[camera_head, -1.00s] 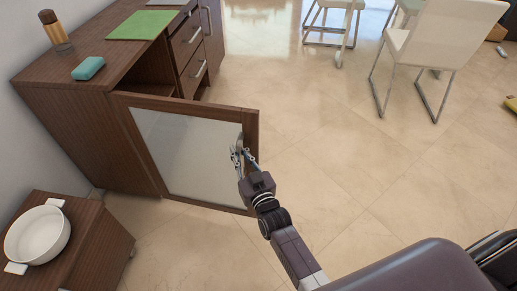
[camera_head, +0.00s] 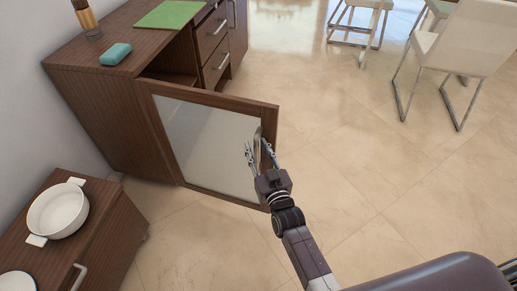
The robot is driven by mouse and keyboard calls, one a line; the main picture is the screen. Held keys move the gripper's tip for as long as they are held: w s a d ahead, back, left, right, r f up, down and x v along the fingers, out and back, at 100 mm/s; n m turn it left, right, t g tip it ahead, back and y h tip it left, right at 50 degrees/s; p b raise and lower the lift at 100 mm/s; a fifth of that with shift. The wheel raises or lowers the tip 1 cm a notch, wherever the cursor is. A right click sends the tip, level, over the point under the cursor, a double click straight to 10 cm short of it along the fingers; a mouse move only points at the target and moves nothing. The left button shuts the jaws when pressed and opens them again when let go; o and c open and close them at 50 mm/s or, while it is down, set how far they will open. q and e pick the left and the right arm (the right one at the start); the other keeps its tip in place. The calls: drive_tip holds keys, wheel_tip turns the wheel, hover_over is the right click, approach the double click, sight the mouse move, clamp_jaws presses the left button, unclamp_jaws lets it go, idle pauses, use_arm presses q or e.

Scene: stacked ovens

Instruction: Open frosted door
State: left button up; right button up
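The frosted door (camera_head: 205,145) has a pale panel in a dark wood frame. It stands swung well out from the brown cabinet (camera_head: 115,125), showing part of the dark interior (camera_head: 170,78). Its handle (camera_head: 259,138) is a thin metal bar near the door's free edge. My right gripper (camera_head: 258,150) is at this handle, its two fingers spread with a gap between them, one on each side of the handle. Whether a finger touches the handle or door is hard to tell. My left gripper is not in view.
A low brown unit (camera_head: 110,232) with a white pot (camera_head: 58,210) stands at lower left. White chairs (camera_head: 465,40) stand at upper right. The floor (camera_head: 370,160) between is clear.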

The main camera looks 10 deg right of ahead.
drive_tip(key=shift+s, duration=0.55)
drive_tip(key=s+d, duration=0.1)
drive_tip(key=s, duration=1)
drive_tip(key=shift+d, duration=0.1)
